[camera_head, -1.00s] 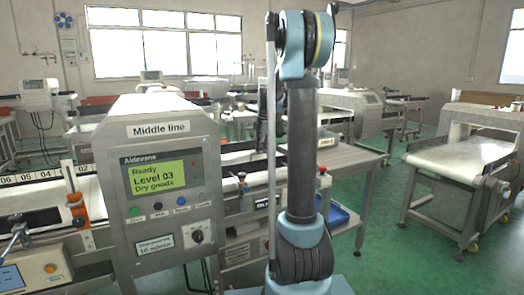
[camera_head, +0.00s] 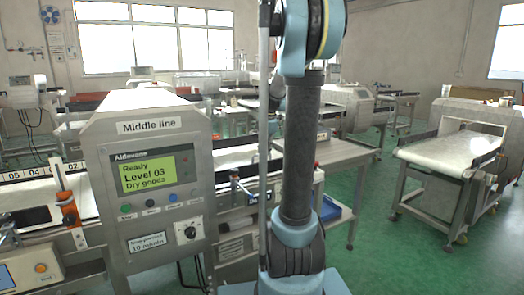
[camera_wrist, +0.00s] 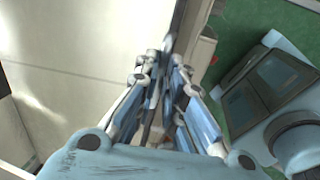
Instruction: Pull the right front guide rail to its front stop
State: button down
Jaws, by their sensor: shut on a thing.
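My gripper (camera_wrist: 163,58) shows in the wrist view with its fingers close together. It is shut on a narrow dark part (camera_wrist: 180,28), which looks like the guide rail at the edge of a pale belt (camera_wrist: 75,65). The fingers hide most of the contact, so I cannot see how far along its travel the rail is. In the head view my upright arm blocks most of the work area, and I cannot make out the held rail there.
The Middle line console (camera_head: 155,175) stands left of my arm. A blue tray (camera_head: 330,208) is low to the right of my arm. Another conveyor (camera_head: 450,150) stands at right, with open green floor (camera_head: 400,260) before it.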

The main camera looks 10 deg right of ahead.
jog(key=shift+s, duration=0.15)
jog(key=c, duration=1.7)
grip_release()
jog(key=shift+r, duration=0.1)
jog(key=r, duration=0.3)
jog(key=s+r, duration=0.1)
jog(key=r, duration=0.3)
jog(key=s+r, duration=0.1)
jog(key=r, duration=0.3)
jog(key=shift+d+r, duration=0.25)
jog(key=shift+d, duration=0.15)
jog(key=s+a+f+m, duration=0.1)
jog(key=s+f+m, duration=0.6)
jog(key=s, duration=0.3)
jog(key=s+a+f+m, duration=0.2)
jog(key=s+f+m, duration=0.5)
jog(key=s+f, duration=0.3)
jog(key=s+a+f+m, duration=0.1)
jog(key=s+f+m, duration=0.6)
jog(key=s, duration=0.5)
jog(key=shift+s+a+f+h, duration=0.15)
jog(key=shift+a+f, duration=0.05)
jog(key=shift+f, duration=0.2)
jog(key=shift+s+a+f+h, duration=0.1)
jog(key=shift+a+f+h, duration=0.05)
jog(key=shift+f, duration=0.25)
